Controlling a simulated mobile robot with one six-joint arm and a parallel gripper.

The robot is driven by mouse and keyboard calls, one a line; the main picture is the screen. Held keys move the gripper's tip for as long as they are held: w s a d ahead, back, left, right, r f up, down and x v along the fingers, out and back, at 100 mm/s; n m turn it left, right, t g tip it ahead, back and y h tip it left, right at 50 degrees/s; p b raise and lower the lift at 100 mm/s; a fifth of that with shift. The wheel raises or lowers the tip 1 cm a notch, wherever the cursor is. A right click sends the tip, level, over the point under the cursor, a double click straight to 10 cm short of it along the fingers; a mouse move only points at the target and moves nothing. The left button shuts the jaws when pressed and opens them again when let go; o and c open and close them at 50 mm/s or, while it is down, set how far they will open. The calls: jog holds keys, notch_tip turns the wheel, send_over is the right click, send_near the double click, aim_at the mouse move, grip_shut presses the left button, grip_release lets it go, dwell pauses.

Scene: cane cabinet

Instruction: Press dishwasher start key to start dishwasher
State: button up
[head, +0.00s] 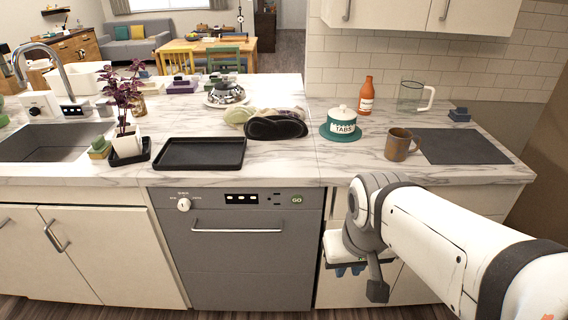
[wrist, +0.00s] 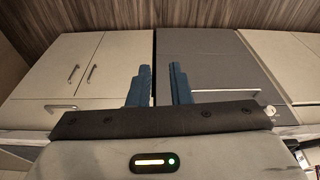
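The dishwasher (head: 250,255) is a grey front under the marble counter, with its door shut. Its top strip carries a round white knob (head: 184,204), a small dark display (head: 241,198) and a greenish key marked GO (head: 297,199) at the right end. My gripper (head: 350,270) hangs low to the right of the dishwasher, in front of a cream cabinet, apart from the key. In the wrist view, its blue fingers (wrist: 160,75) stand apart with nothing between them. That view is upside down and shows the grey dishwasher (wrist: 200,58); the GO key is not visible there.
A long bar handle (head: 250,230) sticks out across the dishwasher door below the controls. The counter above holds a black tray (head: 200,154), a teal-and-white jar (head: 342,121) and a brown mug (head: 399,146). The space in front of the dishwasher is clear.

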grip_shut()
dwell(1.0)
